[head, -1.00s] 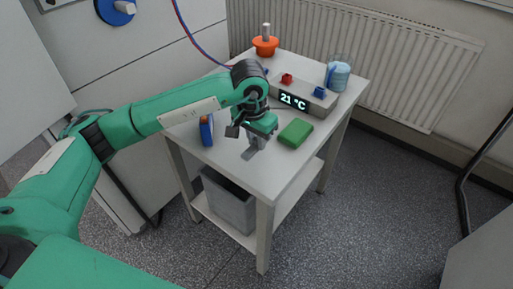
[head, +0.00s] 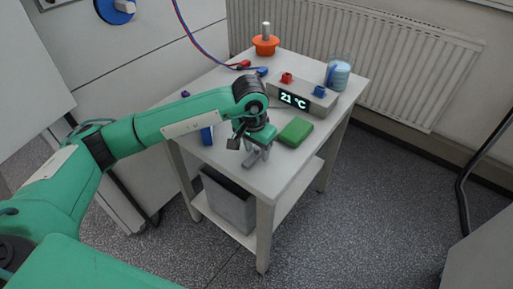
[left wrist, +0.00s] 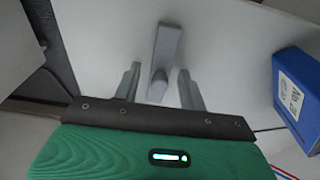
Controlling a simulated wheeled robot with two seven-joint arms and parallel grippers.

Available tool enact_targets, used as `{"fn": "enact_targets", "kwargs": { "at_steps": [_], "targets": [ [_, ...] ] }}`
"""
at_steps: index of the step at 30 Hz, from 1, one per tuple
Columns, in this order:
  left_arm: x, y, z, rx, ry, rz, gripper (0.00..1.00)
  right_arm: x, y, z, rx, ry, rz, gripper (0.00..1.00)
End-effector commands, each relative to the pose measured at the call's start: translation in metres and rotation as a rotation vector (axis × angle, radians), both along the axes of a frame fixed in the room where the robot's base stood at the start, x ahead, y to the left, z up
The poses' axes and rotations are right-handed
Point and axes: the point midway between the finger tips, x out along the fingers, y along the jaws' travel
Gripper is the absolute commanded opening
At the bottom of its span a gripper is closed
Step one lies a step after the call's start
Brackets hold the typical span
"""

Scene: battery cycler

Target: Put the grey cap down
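The grey cap (left wrist: 168,48) shows in the left wrist view as a long grey piece with a rounded knob, over the white tabletop. It lies between the two fingers of my left gripper (left wrist: 160,88), with a gap on each side, so the gripper is open around its near end. It appears to rest on the table, though contact is hard to confirm. In the head view my left gripper (head: 257,158) points down low over the front part of the table, and the cap is hard to tell from the fingers. My right gripper is not in view.
A blue box (left wrist: 297,88) stands close beside the gripper; a green block (head: 296,132) lies on its other side. Behind are a display unit (head: 302,98), red plug (head: 243,65), jar (head: 338,75) and orange dish (head: 265,46). A grey bin (head: 229,199) sits below.

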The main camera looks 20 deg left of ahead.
Motion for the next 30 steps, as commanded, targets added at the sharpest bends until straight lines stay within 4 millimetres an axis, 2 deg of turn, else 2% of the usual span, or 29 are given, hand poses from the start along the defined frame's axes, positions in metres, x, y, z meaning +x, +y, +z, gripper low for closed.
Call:
{"fn": "enact_targets", "kwargs": {
  "at_steps": [8,10,13,21,25,30],
  "targets": [
    [0.0,0.0,0.004,0.0,0.0,0.0,0.42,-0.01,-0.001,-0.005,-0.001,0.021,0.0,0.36],
    [-0.001,0.001,0.015,0.0,-0.003,0.0,0.42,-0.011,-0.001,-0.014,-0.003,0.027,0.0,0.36],
    [-0.003,0.002,0.036,0.0,-0.005,-0.002,0.42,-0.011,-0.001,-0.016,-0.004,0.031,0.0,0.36],
    [-0.01,0.004,0.094,0.0,-0.003,0.0,0.42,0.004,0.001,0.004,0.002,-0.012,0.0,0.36],
    [-0.012,0.005,0.111,0.0,-0.001,0.0,0.42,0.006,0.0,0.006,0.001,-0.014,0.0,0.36],
    [-0.014,0.005,0.121,0.0,0.0,0.0,0.42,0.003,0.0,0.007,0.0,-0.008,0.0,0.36]
  ]
}}
